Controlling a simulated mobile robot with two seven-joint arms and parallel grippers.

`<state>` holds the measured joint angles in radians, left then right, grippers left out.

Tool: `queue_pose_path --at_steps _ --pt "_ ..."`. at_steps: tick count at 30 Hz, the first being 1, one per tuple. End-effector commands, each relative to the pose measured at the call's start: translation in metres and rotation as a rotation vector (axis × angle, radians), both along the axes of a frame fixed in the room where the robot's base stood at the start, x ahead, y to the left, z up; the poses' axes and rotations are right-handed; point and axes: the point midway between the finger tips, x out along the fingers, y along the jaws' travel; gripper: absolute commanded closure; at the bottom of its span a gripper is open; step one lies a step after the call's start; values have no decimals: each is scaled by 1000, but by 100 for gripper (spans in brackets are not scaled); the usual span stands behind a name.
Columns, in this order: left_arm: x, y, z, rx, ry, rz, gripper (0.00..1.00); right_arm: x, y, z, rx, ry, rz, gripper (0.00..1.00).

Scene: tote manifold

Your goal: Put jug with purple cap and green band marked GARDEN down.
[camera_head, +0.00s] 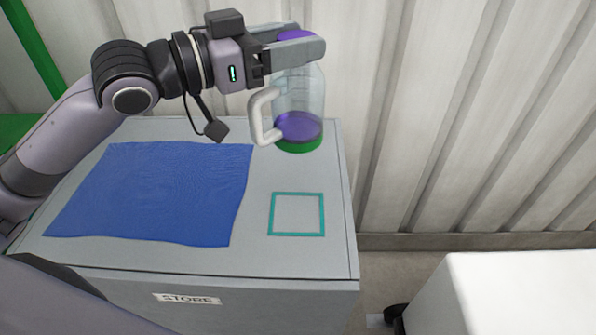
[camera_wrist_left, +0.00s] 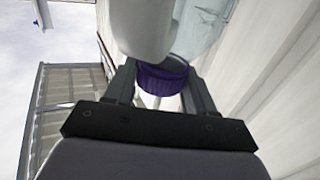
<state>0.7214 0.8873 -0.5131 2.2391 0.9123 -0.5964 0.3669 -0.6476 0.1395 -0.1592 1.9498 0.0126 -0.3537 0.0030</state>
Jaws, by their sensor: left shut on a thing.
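The jug (camera_head: 312,92) is see-through, with a pale handle (camera_head: 258,112), purple contents low inside and a green band (camera_head: 298,146) round its bottom. No GARDEN lettering is legible. My left gripper (camera_head: 304,42) is shut on its purple cap (camera_head: 297,35), and the jug hangs upright, seemingly above the back right of the grey cabinet top (camera_head: 285,252). The left wrist view shows the purple cap (camera_wrist_left: 162,78) between the fingers. A teal square outline (camera_head: 297,235) is empty on the cabinet top, nearer than the jug. My right gripper is not in view.
A blue cloth (camera_head: 160,195) covers the left part of the cabinet top. The cabinet front has a STORE label (camera_head: 187,299). A ribbed pale wall (camera_head: 450,120) stands close behind. A white block-like surface (camera_head: 530,300) is at lower right.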

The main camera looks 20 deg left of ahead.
Motion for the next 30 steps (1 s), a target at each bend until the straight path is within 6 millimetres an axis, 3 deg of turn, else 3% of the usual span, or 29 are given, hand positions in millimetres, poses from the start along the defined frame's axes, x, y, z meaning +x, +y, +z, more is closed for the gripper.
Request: queue_pose_path --at_steps 12,15,23,30 --pt "-1 0 -106 -1 8 0 100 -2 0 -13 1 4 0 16" --pt "0 0 -125 -1 4 1 100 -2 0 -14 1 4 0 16" --pt "0 0 -149 -2 2 1 100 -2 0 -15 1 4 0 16" --pt "0 0 -182 -1 0 1 100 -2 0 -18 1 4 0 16"
